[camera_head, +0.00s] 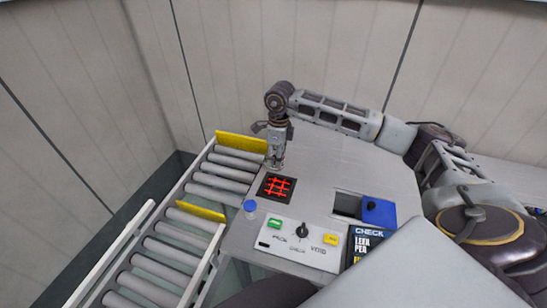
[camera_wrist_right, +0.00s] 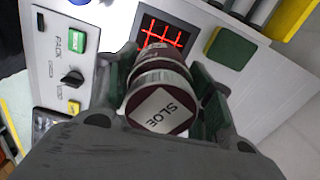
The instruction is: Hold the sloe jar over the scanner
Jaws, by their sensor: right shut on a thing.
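The sloe jar (camera_wrist_right: 160,108) is a dark red jar with a white label reading SLOE on its lid, in the right wrist view. My right gripper (camera_head: 276,161) is shut on it, one finger on each side. In the head view this gripper points down just above the scanner (camera_head: 276,187), a black square with a glowing red grid. The scanner also shows beyond the jar in the wrist view (camera_wrist_right: 163,32), partly covered by the jar. In the head view I cannot make out the jar clearly. My left gripper is not in view.
A control panel (camera_head: 300,245) with a green button and a knob lies in front of the scanner. A small blue-capped item (camera_head: 250,207) stands beside it. A roller conveyor (camera_head: 170,250) with yellow dividers runs at left. A blue block (camera_head: 379,211) sits by an opening at right.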

